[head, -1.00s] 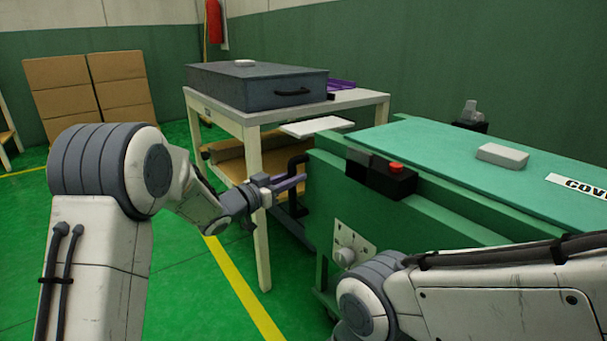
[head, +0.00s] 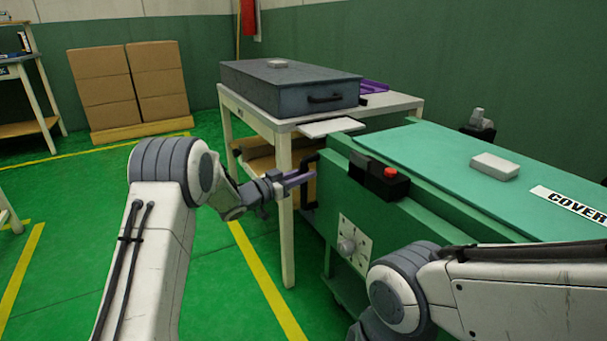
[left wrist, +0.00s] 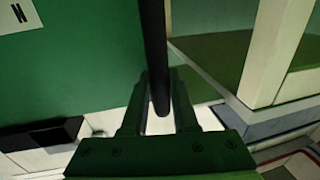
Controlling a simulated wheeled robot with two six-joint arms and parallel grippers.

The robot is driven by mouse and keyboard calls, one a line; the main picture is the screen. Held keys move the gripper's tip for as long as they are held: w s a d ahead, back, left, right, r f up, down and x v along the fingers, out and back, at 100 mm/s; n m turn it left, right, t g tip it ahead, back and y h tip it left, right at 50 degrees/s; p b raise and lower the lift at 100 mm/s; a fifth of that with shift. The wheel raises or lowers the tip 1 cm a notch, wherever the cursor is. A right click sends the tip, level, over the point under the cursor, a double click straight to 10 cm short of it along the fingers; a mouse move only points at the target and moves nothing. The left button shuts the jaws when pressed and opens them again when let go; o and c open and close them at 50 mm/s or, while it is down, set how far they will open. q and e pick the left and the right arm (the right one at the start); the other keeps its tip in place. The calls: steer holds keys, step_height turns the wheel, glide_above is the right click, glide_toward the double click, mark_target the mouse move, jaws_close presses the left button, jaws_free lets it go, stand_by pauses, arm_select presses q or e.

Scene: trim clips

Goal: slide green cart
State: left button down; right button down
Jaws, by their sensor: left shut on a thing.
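The green cart (head: 455,215) stands at the right, with a teal top, a red button on a black box (head: 380,178) and a dial plate (head: 352,243) on its near end. A black upright handle (head: 310,193) is at its left end. My left gripper (head: 303,180) is shut on this handle. In the left wrist view the black handle bar (left wrist: 155,55) runs between the two fingers (left wrist: 160,118). The cart's green panel (left wrist: 85,70) fills the left of that view. My right arm crosses the lower right of the head view; its gripper is out of frame.
A pale table (head: 285,125) with a dark grey case (head: 290,88) stands close behind the cart's left end. A purple item (head: 374,87) lies behind the case. Cardboard boxes (head: 130,82) stand at the back left. Green floor with yellow lines is open at the left.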

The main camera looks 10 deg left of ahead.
arm_select(q)
steer(key=c, duration=0.7)
jaws_free()
steer(key=shift+w+a, duration=0.25)
steer(key=shift+a, duration=0.1)
steer(key=shift+d, duration=0.1)
steer(key=shift+d, duration=0.1)
steer(key=shift+s, duration=0.1)
steer(key=shift+s+a, duration=0.25)
steer(key=shift+a, duration=0.05)
steer(key=p+v, duration=0.3)
steer(key=v, duration=0.6)
steer(key=shift+s+a+p, duration=0.25)
steer(key=shift+s+p, duration=0.05)
steer(key=shift+d, duration=0.1)
